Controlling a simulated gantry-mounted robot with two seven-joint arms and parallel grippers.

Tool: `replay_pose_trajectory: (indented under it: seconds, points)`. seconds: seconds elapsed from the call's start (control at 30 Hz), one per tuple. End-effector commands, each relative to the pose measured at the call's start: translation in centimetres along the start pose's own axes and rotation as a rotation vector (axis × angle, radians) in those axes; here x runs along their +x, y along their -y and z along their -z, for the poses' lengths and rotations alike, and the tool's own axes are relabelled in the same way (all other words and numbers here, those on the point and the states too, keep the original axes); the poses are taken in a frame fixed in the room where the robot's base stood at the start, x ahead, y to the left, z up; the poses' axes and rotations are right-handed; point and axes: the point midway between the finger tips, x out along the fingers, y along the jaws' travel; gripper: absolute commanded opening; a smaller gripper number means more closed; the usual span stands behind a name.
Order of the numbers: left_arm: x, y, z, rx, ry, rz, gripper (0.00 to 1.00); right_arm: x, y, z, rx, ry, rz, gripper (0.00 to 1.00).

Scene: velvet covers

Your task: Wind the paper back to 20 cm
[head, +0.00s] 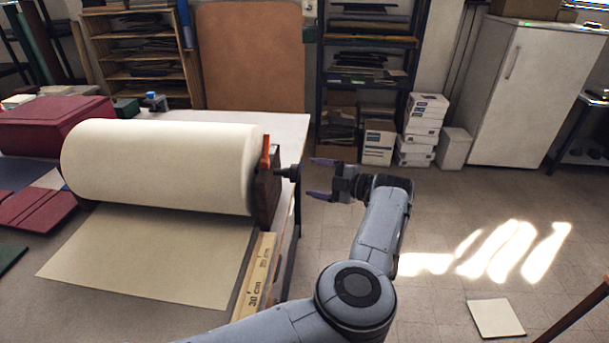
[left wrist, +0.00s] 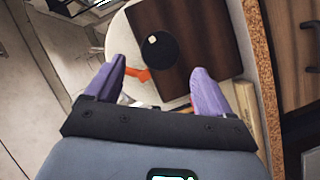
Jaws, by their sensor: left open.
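A thick roll of cream paper (head: 160,165) lies across the table in a dark wooden end block (head: 268,200). Its loose sheet (head: 150,258) hangs toward me, with the front edge near the "30 cm" mark on the wooden ruler (head: 262,270). A second, farther mark is too blurred to read surely. A black knob (head: 291,173) sticks out from the block's right side. My left gripper (head: 312,178) is open and empty, just right of the knob, fingers pointing at it. In the left wrist view the knob (left wrist: 160,50) shows between and beyond the purple fingertips. My right gripper is not in view.
An orange lever (head: 266,152) stands on the end block. Dark red boxes (head: 55,125) and flat covers lie at the table's left. Shelves and white boxes (head: 421,125) stand at the back. Floor to the right of the table is mostly free.

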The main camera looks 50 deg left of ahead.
Motion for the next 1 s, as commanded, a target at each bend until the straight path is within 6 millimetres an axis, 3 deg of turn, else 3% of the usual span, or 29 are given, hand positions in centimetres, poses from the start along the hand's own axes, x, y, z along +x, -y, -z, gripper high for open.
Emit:
replay_pose_trajectory:
  seconds: [0.2, 0.67, 0.87, 1.0]
  points:
    - [-1.7, 0.0, 0.0, 0.0, 0.0, 0.0, 0.82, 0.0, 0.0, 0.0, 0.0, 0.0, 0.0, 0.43]
    - [-1.9, 0.0, 0.0, 0.021, -0.001, 0.0, 0.84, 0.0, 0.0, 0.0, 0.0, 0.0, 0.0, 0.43]
    - [-1.9, -0.1, 0.5, 0.231, -0.026, 0.0, 0.84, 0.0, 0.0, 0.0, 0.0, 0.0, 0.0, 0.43]
    - [-2.7, -0.7, 1.1, 0.515, -0.067, -0.006, 0.84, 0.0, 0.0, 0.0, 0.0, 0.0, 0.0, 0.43]
